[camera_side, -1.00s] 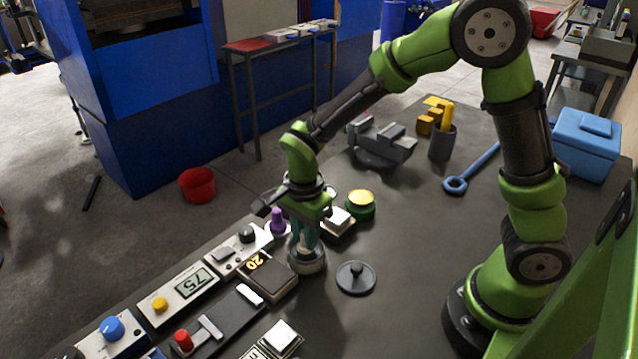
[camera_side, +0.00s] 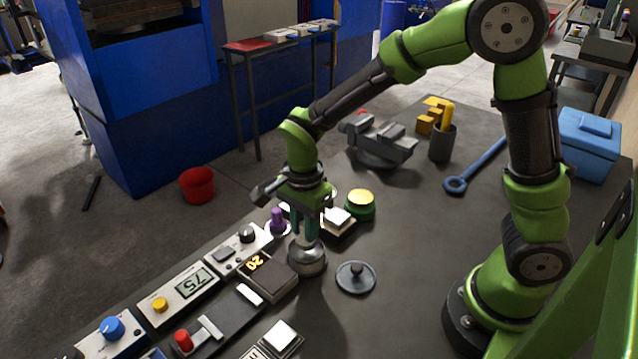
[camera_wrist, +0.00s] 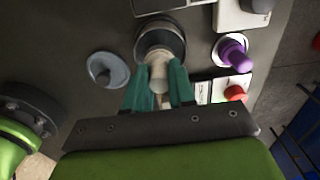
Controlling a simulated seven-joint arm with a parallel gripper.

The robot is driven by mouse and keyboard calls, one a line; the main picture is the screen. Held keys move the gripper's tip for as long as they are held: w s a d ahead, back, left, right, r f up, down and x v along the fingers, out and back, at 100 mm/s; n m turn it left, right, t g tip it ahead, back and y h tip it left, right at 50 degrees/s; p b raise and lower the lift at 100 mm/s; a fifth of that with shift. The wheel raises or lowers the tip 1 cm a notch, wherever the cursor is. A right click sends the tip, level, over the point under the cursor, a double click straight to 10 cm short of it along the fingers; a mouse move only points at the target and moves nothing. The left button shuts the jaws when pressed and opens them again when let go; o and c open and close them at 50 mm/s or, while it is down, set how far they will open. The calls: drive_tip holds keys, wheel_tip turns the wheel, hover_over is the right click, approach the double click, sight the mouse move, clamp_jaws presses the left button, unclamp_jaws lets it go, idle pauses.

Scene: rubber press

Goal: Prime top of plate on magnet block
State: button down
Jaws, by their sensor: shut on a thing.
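My gripper (camera_side: 306,236) points down over a round metallic pot (camera_side: 308,260), just above its opening. In the wrist view, its teal fingers (camera_wrist: 158,88) are shut on a pale cream handle (camera_wrist: 159,74), likely a brush. The handle's far end reaches into the pot (camera_wrist: 160,36), so the tip is hidden. A small block with a white top (camera_side: 338,219) stands just behind and right of the pot; it may be the plate on the magnet block, but I cannot be sure. My gripper partly covers that area.
A dark knobbed lid (camera_side: 356,277) lies right of the pot. A scale reading 20 (camera_side: 268,274) is close at its left. A purple-knobbed item (camera_side: 278,222) and a green-and-yellow round tin (camera_side: 360,203) are nearby.

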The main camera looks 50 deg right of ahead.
drive_tip(key=shift+r, duration=2.35)
